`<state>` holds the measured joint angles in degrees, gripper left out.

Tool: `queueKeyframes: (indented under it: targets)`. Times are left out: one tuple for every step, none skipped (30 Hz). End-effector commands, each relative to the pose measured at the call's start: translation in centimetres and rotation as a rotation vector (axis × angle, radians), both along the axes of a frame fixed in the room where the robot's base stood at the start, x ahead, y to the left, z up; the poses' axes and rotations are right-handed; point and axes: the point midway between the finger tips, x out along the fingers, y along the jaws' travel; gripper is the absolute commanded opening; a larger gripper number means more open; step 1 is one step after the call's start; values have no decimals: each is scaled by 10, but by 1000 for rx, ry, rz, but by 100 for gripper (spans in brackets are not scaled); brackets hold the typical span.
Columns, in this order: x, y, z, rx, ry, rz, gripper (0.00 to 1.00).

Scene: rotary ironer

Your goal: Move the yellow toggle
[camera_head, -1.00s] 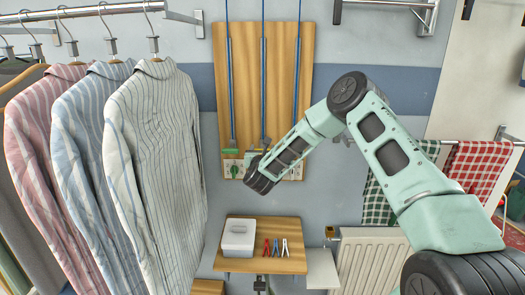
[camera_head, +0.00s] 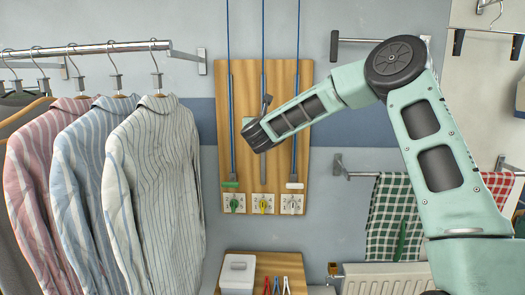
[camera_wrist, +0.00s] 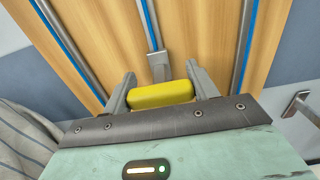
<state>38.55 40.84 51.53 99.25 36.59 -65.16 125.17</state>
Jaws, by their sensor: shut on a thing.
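A wooden board (camera_head: 279,85) on the wall carries three upright rails. In the wrist view a yellow block (camera_wrist: 162,96), on the middle rail's line, sits between the fingers of my gripper (camera_wrist: 160,82), which is shut on it. In the head view my wrist hides the block, partway up the middle rail. The left rail's green handle (camera_head: 230,184) and the right rail's white handle (camera_head: 294,185) sit low. Below the middle rail is a small yellow knob (camera_head: 263,205) on a white plate, between a green knob (camera_head: 234,204) and a white knob (camera_head: 292,204).
Striped shirts (camera_head: 150,180) hang on a rack at the left. Checked cloths (camera_head: 395,215) hang on a bar at the right, above a radiator (camera_head: 385,275). A small shelf (camera_head: 265,265) with a white box (camera_head: 237,272) and coloured pegs (camera_head: 277,286) is below the board.

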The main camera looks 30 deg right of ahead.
Motion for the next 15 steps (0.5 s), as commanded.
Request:
queueKeyframes:
  targets:
    - [0,1,24,-5,-15,-1,17]
    - [0,1,32,-5,-13,-1,17]
    - [0,1,44,-5,-14,0,17]
    - [0,1,51,-5,-12,-1,17]
    - [0,1,59,-4,-13,0,17]
    - [0,0,68,-3,-12,-1,17]
    - [0,1,75,-4,-12,-1,17]
    - [0,1,80,-3,-11,0,17]
    - [0,1,88,-4,-11,-1,17]
    - [0,1,92,-2,-11,0,17]
    - [0,1,96,-2,-10,0,17]
    - [0,1,102,-3,-9,0,17]
    - [0,1,105,-3,-9,0,17]
    - [0,1,107,-2,-8,0,17]
    - [0,1,110,-1,-7,0,17]
